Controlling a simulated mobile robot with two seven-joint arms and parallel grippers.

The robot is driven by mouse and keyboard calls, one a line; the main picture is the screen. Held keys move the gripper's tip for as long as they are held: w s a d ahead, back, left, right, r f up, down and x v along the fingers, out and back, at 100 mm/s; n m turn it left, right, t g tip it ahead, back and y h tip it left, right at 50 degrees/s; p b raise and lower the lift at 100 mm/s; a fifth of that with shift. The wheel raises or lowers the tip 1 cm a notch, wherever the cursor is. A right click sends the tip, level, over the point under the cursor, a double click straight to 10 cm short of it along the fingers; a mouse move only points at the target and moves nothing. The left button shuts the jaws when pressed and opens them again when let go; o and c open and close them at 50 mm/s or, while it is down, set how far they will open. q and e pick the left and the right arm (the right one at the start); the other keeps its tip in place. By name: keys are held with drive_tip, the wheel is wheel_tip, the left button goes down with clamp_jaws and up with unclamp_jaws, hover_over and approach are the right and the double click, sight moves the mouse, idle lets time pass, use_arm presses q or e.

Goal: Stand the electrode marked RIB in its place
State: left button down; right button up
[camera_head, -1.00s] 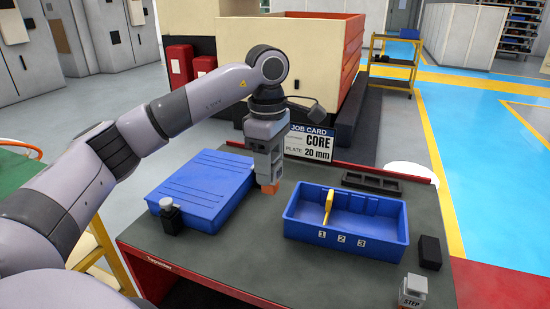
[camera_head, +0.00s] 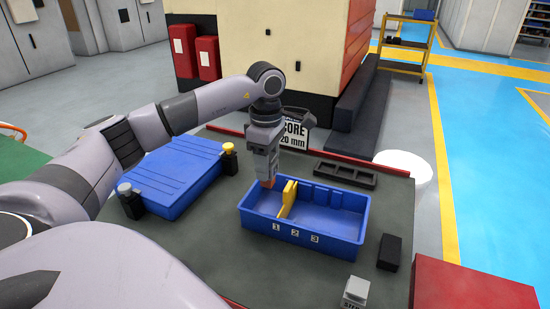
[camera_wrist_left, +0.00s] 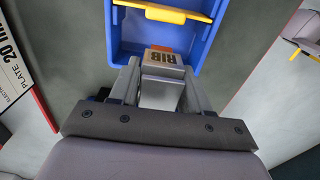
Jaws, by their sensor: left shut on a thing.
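My left gripper (camera_head: 267,178) is shut on the RIB electrode, a grey block with a copper end. The RIB marking (camera_wrist_left: 164,57) faces the left wrist camera. In the head view the electrode's copper end (camera_head: 267,184) is just over the back left corner of the blue bin (camera_head: 305,249). The bin has labels 1, 2 and 3 on its front and a yellow divider (camera_head: 288,199) standing between 1 and 2. In the left wrist view the electrode is at the bin's near wall (camera_wrist_left: 206,58); whether it touches is unclear. My right gripper is out of view.
A job card (camera_head: 294,135) stands behind my gripper. A black tray (camera_head: 346,172), a black block (camera_head: 389,252) and the STEP electrode (camera_head: 356,291) surround the bin's back and right.

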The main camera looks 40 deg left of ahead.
use_arm(q)
drive_tip(key=shift+w, duration=0.2)
idle(0.5)
drive_tip(key=shift+f+b, duration=2.25)
drive_tip(key=shift+f, duration=1.65)
drive_tip(key=shift+f+b, duration=0.3)
drive_tip(key=shift+f, duration=0.15)
drive_tip(key=shift+c, duration=2.2)
unclamp_jaws()
drive_tip(key=shift+s, duration=0.1)
